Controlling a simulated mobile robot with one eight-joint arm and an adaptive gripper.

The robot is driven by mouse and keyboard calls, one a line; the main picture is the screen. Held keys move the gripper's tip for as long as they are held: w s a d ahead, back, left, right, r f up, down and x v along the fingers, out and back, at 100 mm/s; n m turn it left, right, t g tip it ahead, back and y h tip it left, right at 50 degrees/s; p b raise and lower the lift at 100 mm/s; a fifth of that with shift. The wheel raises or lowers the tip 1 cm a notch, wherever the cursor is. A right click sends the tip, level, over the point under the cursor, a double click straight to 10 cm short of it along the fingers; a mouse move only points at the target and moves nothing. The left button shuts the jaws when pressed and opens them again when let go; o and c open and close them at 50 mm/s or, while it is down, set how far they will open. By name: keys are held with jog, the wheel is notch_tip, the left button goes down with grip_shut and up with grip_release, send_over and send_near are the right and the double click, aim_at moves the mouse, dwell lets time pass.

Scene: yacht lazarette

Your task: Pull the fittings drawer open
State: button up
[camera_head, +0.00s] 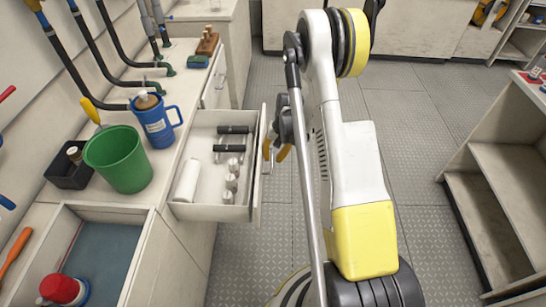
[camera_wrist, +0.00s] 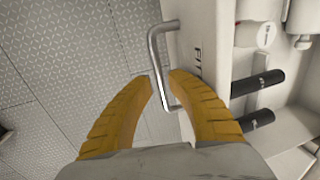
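The fittings drawer (camera_head: 212,212) stands pulled out of the left counter, with its inside in open view. Its front panel (camera_wrist: 198,25) carries a bent metal bar handle (camera_wrist: 154,48) and part of a label reading "FIT". My gripper (camera_wrist: 161,77) has two curved yellow fingers, their tips close together on either side of the handle bar. They look shut on it. In the head view my gripper (camera_head: 275,152) is at the outer face of the drawer front, and the handle is mostly hidden there.
In the drawer lie a white roll (camera_head: 187,181), dark-gripped fittings (camera_head: 233,130) and small pale cylinders (camera_head: 232,182). A green bucket (camera_head: 118,160) and blue jug (camera_head: 156,125) stand on the counter. An open shelf (camera_head: 500,190) is at right. The patterned floor between is clear.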

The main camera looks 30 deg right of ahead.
jog(key=shift+r, duration=0.1)
notch_tip(320, 180, up, 12)
jog(key=s+d, duration=0.1)
jog(key=shift+s+d+f, duration=0.2)
jog(key=shift+s+d, duration=0.05)
jog(key=shift+d, duration=0.15)
dwell(0.4)
